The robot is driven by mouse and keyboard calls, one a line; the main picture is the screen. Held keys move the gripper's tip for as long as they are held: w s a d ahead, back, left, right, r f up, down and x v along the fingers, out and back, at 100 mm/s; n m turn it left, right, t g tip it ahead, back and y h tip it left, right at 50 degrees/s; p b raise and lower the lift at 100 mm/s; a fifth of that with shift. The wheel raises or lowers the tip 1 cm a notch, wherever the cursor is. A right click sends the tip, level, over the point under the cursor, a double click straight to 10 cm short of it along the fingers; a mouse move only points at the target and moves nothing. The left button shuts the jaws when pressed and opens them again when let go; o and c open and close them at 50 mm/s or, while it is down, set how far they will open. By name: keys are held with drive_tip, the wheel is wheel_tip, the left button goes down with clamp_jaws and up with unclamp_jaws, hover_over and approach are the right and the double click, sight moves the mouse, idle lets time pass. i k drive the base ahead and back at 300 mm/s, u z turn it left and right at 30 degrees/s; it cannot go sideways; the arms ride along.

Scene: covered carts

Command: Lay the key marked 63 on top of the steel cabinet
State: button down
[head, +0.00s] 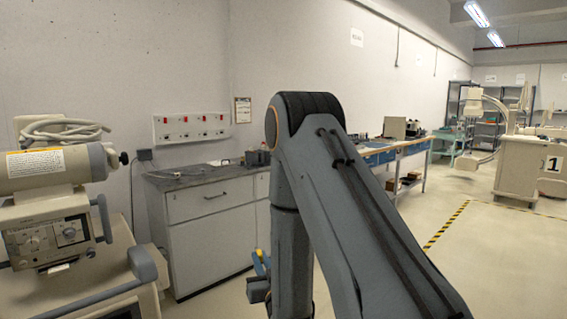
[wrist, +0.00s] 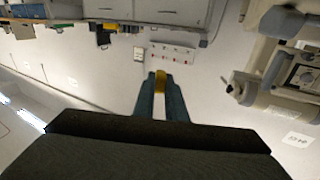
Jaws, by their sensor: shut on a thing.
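My gripper (wrist: 160,95) is shut on a small yellow thing (wrist: 160,80), held between its two blue-grey fingers in the wrist view. It may be the key, but no number 63 is readable on it. In the head view my gripper shows only partly, low beside my arm, with a bit of yellow (head: 261,262) at it. A pale cabinet (head: 208,237) with drawer fronts and a dark grey top stands against the wall behind it. It is the likeliest steel cabinet; my arm hides its right part.
A medical machine (head: 50,215) stands close at the left. Cables and small dark items lie on the cabinet's top. A red-socketed panel (head: 190,127) hangs above it. A long workbench (head: 400,152) and a cart marked 1 (head: 530,168) are farther right. Open floor lies between.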

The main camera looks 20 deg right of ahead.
sight(215, 172)
drive_tip(key=z, duration=0.5)
drive_tip(key=i, duration=2.8)
drive_tip(key=u, duration=1.5)
drive_tip(key=i, duration=1)
drive_tip(key=u, duration=0.2)
